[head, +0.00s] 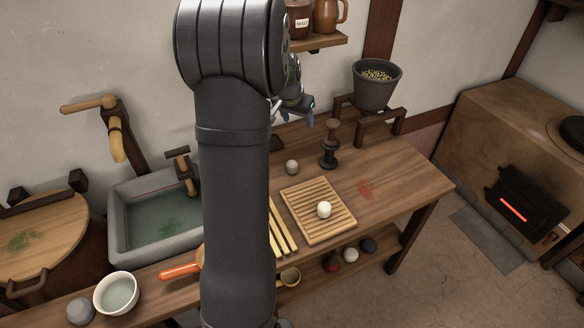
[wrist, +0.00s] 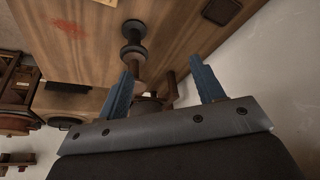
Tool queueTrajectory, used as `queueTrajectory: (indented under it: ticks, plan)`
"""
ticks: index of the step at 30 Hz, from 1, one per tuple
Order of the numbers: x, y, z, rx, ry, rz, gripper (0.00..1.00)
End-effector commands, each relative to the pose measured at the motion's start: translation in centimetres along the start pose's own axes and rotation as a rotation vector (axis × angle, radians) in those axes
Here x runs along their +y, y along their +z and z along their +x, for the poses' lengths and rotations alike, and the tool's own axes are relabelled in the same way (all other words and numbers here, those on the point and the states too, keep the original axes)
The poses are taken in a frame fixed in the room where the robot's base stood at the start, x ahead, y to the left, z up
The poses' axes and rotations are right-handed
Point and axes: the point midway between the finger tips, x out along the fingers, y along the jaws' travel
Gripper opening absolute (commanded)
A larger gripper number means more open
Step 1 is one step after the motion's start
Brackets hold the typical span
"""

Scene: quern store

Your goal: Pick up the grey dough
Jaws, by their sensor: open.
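A small grey ball (head: 292,167), which looks like the grey dough, rests on the wooden worktop behind the slatted board. A larger grey lump (head: 80,311) sits at the front left beside a bowl, and I cannot tell whether it is dough or stone. My gripper (head: 306,112) is above the back of the worktop, partly hidden behind my arm. In the wrist view its two blue fingers (wrist: 165,84) are spread apart with nothing held between them. I cannot make out the grey ball in the wrist view.
A dark spindle-shaped tool (head: 329,146) stands right of the ball; it also shows near the fingers in the wrist view (wrist: 133,35). A slatted board (head: 297,222) holds a white piece (head: 324,210). A pot (head: 376,86) stands on a rack behind.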

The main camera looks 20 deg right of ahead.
Motion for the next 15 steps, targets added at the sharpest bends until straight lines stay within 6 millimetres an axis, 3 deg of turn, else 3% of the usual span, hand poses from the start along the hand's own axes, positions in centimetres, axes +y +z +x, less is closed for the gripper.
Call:
queueTrajectory:
  ticks: [7,9,15]
  plan:
    - [-2.4,5.6,-2.1,0.001,-0.014,-0.030,0.61]
    - [-2.2,6.1,0.1,-0.005,-0.010,-0.026,0.61]
    - [-2.2,7.0,2.6,-0.001,-0.012,-0.025,0.61]
